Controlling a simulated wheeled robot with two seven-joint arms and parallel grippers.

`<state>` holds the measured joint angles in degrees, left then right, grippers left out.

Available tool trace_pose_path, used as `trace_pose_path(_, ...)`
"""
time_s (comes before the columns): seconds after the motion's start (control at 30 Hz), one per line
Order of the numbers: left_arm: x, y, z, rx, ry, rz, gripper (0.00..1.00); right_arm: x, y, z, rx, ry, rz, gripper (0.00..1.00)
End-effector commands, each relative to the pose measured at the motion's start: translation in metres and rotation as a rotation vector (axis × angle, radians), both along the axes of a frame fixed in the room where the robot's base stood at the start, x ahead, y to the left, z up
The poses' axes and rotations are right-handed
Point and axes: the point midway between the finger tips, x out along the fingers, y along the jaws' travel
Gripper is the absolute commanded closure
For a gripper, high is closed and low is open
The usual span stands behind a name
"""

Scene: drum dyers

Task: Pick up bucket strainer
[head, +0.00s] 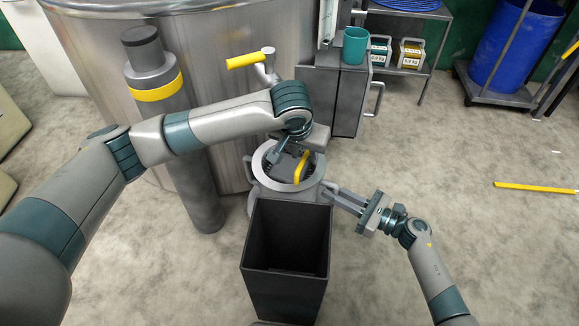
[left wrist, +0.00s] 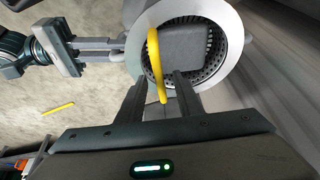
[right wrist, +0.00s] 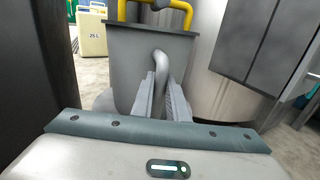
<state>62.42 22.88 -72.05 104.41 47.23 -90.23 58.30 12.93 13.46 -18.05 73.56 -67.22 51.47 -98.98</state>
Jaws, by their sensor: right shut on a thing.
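The bucket strainer (left wrist: 220,40) is a perforated round basket inside a pale-rimmed grey bucket (head: 264,192), with a yellow handle (head: 301,167) over it. A flat grey block (left wrist: 183,45) covers much of its inside in the left wrist view. My left gripper (left wrist: 158,78) is above the bucket, its two fingers apart with the yellow handle (left wrist: 153,50) between them. My right gripper (right wrist: 161,85) is shut on the bucket's side handle (right wrist: 161,62), at the right of the bucket in the head view.
A dark open-topped bin (head: 287,290) stands just in front of the bucket. A large steel drum (head: 215,60) and a grey post (head: 190,180) with a yellow band stand behind and left. A grey cabinet (head: 335,100) is behind. Floor at right is mostly clear, with a yellow bar (head: 535,187).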

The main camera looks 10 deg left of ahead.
Motion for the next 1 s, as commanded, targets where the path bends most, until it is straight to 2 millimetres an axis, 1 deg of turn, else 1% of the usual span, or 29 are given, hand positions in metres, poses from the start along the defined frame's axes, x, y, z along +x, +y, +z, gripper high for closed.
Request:
trace_pose_path(0.8, -0.0001, -0.0001, -0.005, 0.0, 0.0, 0.0, 0.67, -0.0001, -0.0004, -0.0006, -0.001, 0.0, -0.001, 1.0)
trace_pose_path(0.87, -0.0001, -0.0001, -0.005, 0.0, 0.0, 0.0, 0.82, -0.0001, -0.0004, -0.0006, -0.001, 0.0, -0.001, 1.0)
trace_pose_path(0.9, -0.0001, 0.0, -0.005, 0.0, 0.0, 0.0, 0.91, -0.0001, -0.0004, -0.0006, -0.001, 0.0, -0.001, 1.0)
trace_pose_path(0.93, -0.0001, 0.0, -0.005, 0.0, 0.0, 0.0, 0.98, -0.0001, -0.0004, -0.0006, -0.001, 0.0, -0.001, 1.0)
trace_pose_path(1.0, -0.0001, 0.0, -0.005, 0.0, 0.0, 0.0, 1.0, -0.0001, -0.0004, -0.0006, -0.001, 0.0, -0.001, 1.0)
